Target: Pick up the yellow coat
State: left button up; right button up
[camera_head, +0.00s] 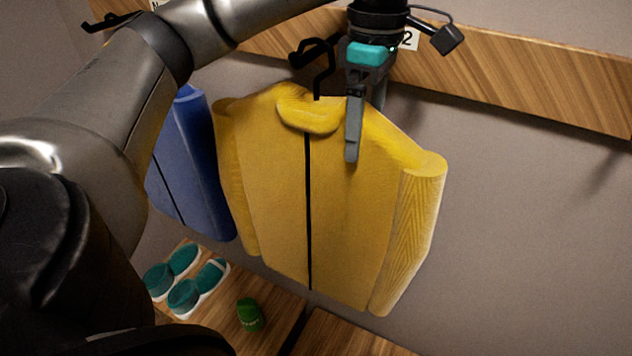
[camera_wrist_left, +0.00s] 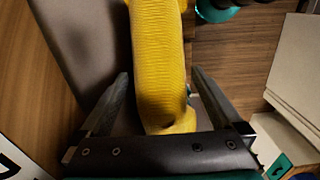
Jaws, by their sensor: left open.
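The yellow coat (camera_head: 275,190) hangs in the head view below a black hook (camera_head: 318,65) on a wooden wall rail. It has a dark centre line down its front. My left gripper (camera_head: 362,130) reaches down from above at the coat's right shoulder. One finger lies in front of the coat; the other is mostly hidden behind it. In the left wrist view the yellow coat (camera_wrist_left: 158,50) passes between the two spread fingers of my left gripper (camera_wrist_left: 160,80). The gripper is open. My right gripper is not in view.
A blue coat (camera_head: 185,165) hangs left of the yellow one, partly behind my arm. Below, teal shoes (camera_head: 185,282) and a green can (camera_head: 250,315) stand on a wooden bench (camera_head: 345,335). The wooden rail (camera_head: 520,85) runs along the wall. The wall right of the coat is bare.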

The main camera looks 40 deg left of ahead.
pick_arm(q)
jog(key=shift+f, duration=1.6)
jog(key=shift+c, duration=0.2)
grip_shut()
jog(key=shift+r, duration=0.1)
